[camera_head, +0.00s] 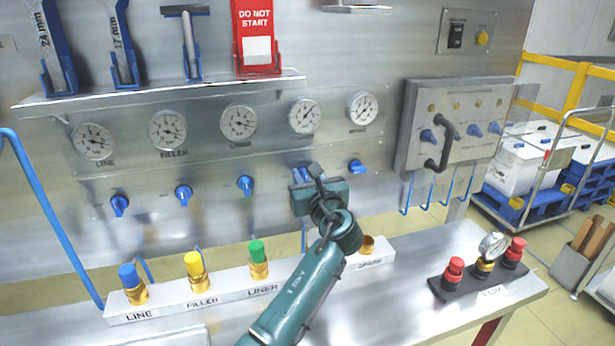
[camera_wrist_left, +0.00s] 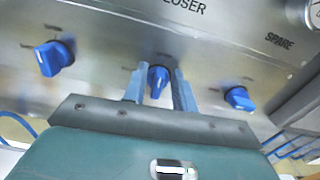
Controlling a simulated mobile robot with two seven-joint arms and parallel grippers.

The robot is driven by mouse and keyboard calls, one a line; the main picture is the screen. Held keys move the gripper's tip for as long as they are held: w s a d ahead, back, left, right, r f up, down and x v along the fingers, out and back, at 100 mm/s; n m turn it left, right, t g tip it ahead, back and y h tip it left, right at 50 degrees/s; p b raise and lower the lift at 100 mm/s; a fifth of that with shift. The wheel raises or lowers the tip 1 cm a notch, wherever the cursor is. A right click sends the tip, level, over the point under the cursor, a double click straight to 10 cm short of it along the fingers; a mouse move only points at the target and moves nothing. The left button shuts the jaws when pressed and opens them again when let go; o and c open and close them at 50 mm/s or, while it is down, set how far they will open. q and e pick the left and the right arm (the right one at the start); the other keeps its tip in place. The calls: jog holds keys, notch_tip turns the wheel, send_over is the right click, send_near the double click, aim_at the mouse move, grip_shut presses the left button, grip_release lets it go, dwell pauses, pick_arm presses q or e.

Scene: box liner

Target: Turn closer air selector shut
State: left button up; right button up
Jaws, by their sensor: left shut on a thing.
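The closer air selector is a small blue knob on the steel panel, below the gauge (camera_head: 304,116) fourth from the left. In the left wrist view this knob (camera_wrist_left: 158,80) sits between my two fingers under a label reading "LOSER", its first letter cut off. My left gripper (camera_wrist_left: 159,88) is shut on it, with its long side roughly in line with the fingers. In the head view my left gripper (camera_head: 304,176) reaches up to the panel and largely covers the knob. My right gripper is not in view.
Blue selectors flank it: the liner one (camera_head: 245,185) left and the spare one (camera_head: 357,166) right. Below, a ledge (camera_head: 225,292) carries coloured fittings. A grey box (camera_head: 405,150) with a black handle juts out at right. A gauge block (camera_head: 491,262) stands on the bench.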

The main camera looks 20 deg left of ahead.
pick_arm(q)
jog(key=n, duration=0.3)
jog(key=n+b, duration=0.1)
jog(key=shift+s+a+f+n, duration=0.15)
jog(key=shift+a+n, duration=0.1)
jog(key=shift+n, duration=0.05)
jog(key=shift+a+n, duration=0.1)
jog(key=shift+n, duration=0.8)
jog(key=n+b, duration=0.2)
jog(key=n, duration=0.1)
jog(key=n+b, duration=0.3)
jog(key=n, duration=0.1)
jog(key=f+n+b, duration=0.1)
jog(key=n+b, duration=0.1)
jog(key=n, duration=0.2)
jog(key=shift+s+a, duration=0.25)
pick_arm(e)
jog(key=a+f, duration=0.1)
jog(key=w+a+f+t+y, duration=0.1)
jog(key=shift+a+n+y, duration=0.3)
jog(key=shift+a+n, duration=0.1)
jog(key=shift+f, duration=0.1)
pick_arm(q)
jog(key=shift+r, duration=0.1)
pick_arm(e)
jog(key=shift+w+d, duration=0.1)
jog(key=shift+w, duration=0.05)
pick_arm(q)
jog(key=o, duration=0.6)
